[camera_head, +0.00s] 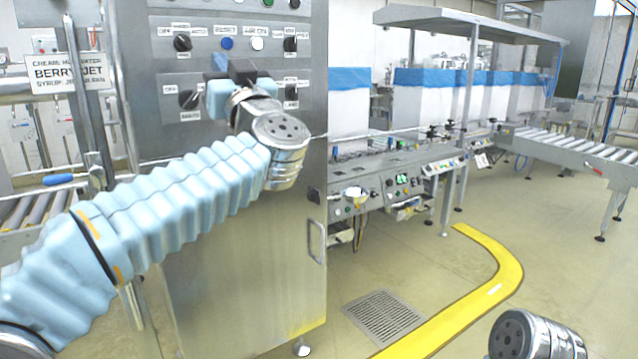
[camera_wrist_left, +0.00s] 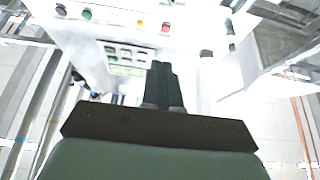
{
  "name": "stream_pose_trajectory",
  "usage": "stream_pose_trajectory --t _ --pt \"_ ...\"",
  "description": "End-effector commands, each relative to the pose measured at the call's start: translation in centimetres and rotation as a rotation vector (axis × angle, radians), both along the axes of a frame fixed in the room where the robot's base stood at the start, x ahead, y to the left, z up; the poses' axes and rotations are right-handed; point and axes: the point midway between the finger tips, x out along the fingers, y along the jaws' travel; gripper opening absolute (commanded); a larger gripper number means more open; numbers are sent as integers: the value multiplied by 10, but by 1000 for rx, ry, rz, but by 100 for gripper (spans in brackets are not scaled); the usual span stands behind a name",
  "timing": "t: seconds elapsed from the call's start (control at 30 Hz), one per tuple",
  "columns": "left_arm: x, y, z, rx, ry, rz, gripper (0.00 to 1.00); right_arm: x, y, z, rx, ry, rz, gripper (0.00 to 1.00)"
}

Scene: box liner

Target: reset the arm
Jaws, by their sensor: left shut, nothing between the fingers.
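My left arm comes in from the left in a light blue ribbed sleeve. Its gripper (camera_head: 222,66) is in front of the steel control cabinet's panel (camera_head: 215,130), just below the blue button (camera_head: 227,43) labelled RESET. In the left wrist view the dark fingers of the left gripper (camera_wrist_left: 163,72) are together and hold nothing, with the bright panel behind them. Whether the fingertips touch the panel cannot be told. My right gripper is out of view; only a metal part of my right arm shows at the bottom right.
The panel carries a white button (camera_head: 257,43) and black rotary knobs (camera_head: 189,99). A machine line with blue-topped white boxes (camera_head: 425,95) and a roller conveyor (camera_head: 575,150) stand to the right. A yellow floor stripe (camera_head: 490,260) curves past a drain grate (camera_head: 382,317); the floor there is clear.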

Motion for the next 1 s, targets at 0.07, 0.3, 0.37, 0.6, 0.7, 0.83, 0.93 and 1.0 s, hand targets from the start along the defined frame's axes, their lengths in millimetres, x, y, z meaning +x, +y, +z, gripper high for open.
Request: stream_pose_trajectory --t 0.07,0.3,0.37,0.6,0.7,0.83,0.93,1.0 --pt "8 -5 -11 13 11 -13 0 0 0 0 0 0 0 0" --pt "33 -19 -43 50 46 -66 0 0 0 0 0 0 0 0" --pt "40 -23 -54 62 59 -83 0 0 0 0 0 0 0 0" --pt "79 -43 -127 109 148 -183 0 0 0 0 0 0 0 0" --pt "97 -50 -171 122 208 -241 0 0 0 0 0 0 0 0" --pt "120 -60 -255 125 332 -342 0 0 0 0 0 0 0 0" --pt "130 -64 -342 101 469 -438 0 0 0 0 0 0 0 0" --pt "129 -64 -404 66 576 -500 0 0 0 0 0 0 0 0"
